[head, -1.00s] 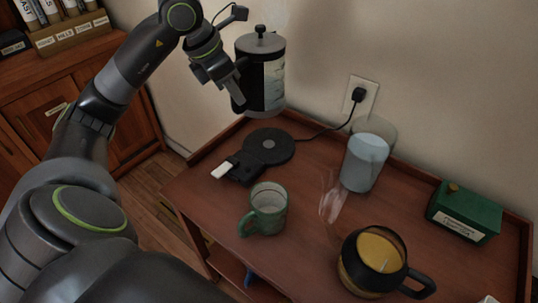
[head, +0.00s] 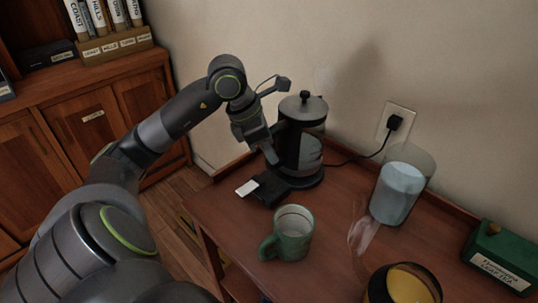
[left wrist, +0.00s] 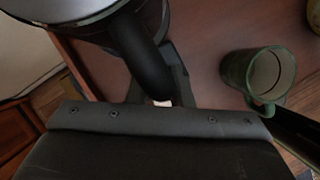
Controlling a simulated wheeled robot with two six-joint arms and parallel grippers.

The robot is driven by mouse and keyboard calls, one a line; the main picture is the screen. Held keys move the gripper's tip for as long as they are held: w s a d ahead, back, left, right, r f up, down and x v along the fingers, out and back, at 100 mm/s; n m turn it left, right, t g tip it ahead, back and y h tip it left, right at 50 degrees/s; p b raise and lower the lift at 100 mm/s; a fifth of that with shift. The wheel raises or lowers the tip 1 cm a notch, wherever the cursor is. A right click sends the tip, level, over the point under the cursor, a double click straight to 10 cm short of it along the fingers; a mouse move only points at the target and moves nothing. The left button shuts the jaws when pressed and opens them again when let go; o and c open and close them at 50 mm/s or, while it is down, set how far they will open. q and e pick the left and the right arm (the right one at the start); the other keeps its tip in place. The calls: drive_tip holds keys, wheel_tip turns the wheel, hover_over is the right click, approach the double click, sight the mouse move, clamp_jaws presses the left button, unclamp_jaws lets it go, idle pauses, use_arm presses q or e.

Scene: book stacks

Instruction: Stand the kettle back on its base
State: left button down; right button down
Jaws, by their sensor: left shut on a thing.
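The kettle (head: 304,150), black and glass with a silver lid, stands upright over the round part of its black base (head: 270,190). Its bottom hides most of the round part; it is on the base or just above it, and I cannot tell if it is fully seated. My left gripper (head: 269,152) is shut on the kettle's black handle, on the kettle's left side. In the left wrist view, the handle (left wrist: 143,48) runs down to the gripper, and the kettle fills the upper left. My right gripper is not in view.
A green mug (head: 292,236) stands in front of the base. A glass jug of pale liquid (head: 396,192) is to the right. The wall and plug (head: 394,122) are behind.

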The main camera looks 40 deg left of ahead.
use_arm(q)
drive_tip(key=shift+f, duration=0.8)
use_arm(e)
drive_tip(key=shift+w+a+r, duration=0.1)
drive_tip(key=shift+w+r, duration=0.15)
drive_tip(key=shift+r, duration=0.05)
use_arm(q)
drive_tip(key=c, duration=1.7)
unclamp_jaws()
drive_tip(key=shift+f, duration=0.15)
drive_tip(key=o, duration=0.4)
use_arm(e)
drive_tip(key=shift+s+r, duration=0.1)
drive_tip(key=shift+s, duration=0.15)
